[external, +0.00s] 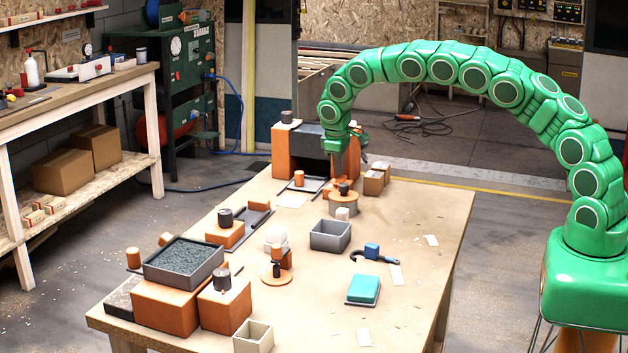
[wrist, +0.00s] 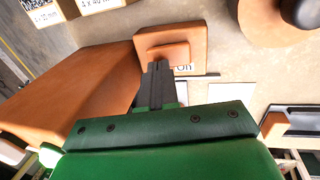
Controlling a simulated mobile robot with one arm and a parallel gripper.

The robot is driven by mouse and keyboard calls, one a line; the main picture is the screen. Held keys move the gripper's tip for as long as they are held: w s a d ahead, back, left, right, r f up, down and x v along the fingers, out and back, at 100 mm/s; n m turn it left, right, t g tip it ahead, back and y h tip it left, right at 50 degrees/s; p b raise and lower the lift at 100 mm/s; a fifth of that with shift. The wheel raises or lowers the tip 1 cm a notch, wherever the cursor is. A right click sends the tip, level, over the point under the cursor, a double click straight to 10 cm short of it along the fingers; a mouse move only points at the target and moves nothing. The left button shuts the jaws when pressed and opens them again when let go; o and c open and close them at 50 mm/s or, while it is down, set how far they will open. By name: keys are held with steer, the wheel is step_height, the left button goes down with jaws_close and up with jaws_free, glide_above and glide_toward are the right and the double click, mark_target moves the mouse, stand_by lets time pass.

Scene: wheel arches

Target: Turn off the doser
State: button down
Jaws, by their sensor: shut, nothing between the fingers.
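A small orange switch block (wrist: 195,62) with a raised orange rocker or button (wrist: 178,52) shows at the top centre of the wrist view. A white label partly reading "On" lies at its lower edge. My gripper (wrist: 158,68) is shut and empty, its dark fingertips over or against this block's near side; I cannot tell if they touch. In the external view my gripper (external: 340,172) points down at the table's far end, in front of a large orange housing (external: 286,150). The switch block is hidden there. Which part is the doser's body is not clear.
The large orange housing fills the left of the wrist view (wrist: 75,85). A dark tray (wrist: 298,120) lies nearby.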

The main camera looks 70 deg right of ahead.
steer(key=shift+d+f, duration=0.1)
steer(key=shift+f, duration=0.3)
steer(key=shift+d+f+y, duration=0.15)
steer(key=shift+f+y, duration=0.05)
steer(key=shift+y, duration=0.2)
steer(key=shift+a, duration=0.9)
step_height(320, 180, up, 14)
steer(key=a, duration=0.2)
steer(key=shift+a, duration=0.25)
stand_by(0.4)
